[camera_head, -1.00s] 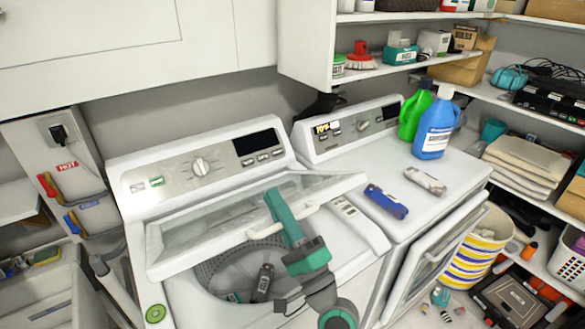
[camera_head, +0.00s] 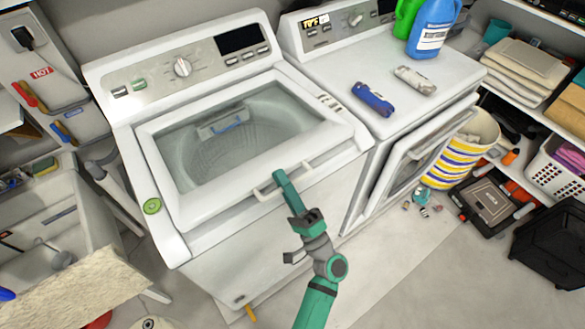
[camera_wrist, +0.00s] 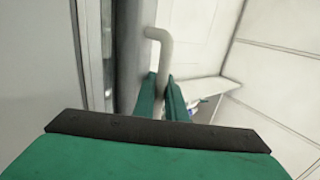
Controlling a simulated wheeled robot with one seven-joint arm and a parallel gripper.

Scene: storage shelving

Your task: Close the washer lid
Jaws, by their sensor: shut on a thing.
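The washer (camera_head: 215,262) is white with a control panel and dial at the back. Its lid (camera_head: 183,214) lies down flat over the tub opening, and the tub shows through its glass. I cannot tell whether it sits fully flush. The lid's pale handle (camera_head: 262,193) sticks out at the front edge. My gripper (camera_head: 280,177) is at the right part of this handle. In the wrist view, the handle (camera_wrist: 160,37) runs down between the green fingers of my gripper (camera_wrist: 160,95), which are shut on it.
A dryer (camera_head: 335,75) stands right of the washer, with its front door (camera_head: 410,165) open. A sink (camera_head: 50,235) is at the left. The floor (camera_head: 385,265) in front is mostly clear.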

